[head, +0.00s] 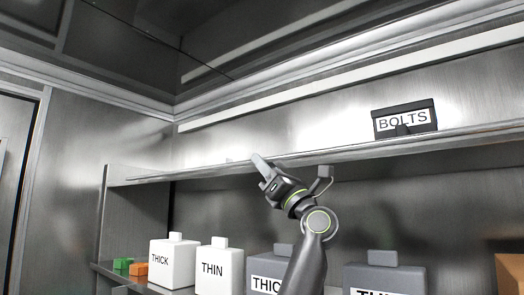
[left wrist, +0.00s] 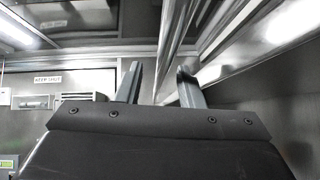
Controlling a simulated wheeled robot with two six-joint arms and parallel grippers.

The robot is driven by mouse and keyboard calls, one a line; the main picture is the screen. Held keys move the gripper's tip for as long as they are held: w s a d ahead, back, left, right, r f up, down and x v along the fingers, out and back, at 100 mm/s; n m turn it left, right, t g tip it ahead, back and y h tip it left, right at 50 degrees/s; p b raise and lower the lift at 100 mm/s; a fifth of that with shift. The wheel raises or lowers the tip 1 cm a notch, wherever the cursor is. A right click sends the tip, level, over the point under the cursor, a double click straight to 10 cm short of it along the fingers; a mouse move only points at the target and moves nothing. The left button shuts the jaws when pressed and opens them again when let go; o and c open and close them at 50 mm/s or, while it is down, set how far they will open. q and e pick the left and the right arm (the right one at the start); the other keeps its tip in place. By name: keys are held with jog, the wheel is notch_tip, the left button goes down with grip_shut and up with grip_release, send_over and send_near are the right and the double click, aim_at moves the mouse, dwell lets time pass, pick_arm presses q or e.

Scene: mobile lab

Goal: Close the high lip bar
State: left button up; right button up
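A long thin metal bar (head: 450,137) runs along the front edge of the high shelf; I take it for the high lip bar. I cannot tell whether it is raised or lowered. My left gripper (head: 262,168) is just in front of that edge, its fingertips close to the bar; contact cannot be made out. In the left wrist view its two fingers (left wrist: 161,85) stand apart with nothing visible between them. A long metal rail (left wrist: 181,40) passes beyond the fingertips there. My right gripper is not in view.
A dark BOLTS box (head: 405,117) stands on the high shelf at right. Below, white THICK (head: 172,254) and THIN (head: 213,268) containers, grey containers (head: 385,277) and small green (head: 123,263) and orange blocks (head: 139,269) sit on a lower shelf. A grey hook-shaped piece (head: 321,181) shows under the shelf edge.

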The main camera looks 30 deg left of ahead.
pick_arm(q)
jog(key=shift+w+a+r+t, duration=0.2)
jog(key=shift+a+r+t, duration=0.1)
jog(key=shift+a+r, duration=0.4)
jog(key=shift+a+r+p, duration=0.1)
jog(key=shift+p, duration=0.2)
grip_shut()
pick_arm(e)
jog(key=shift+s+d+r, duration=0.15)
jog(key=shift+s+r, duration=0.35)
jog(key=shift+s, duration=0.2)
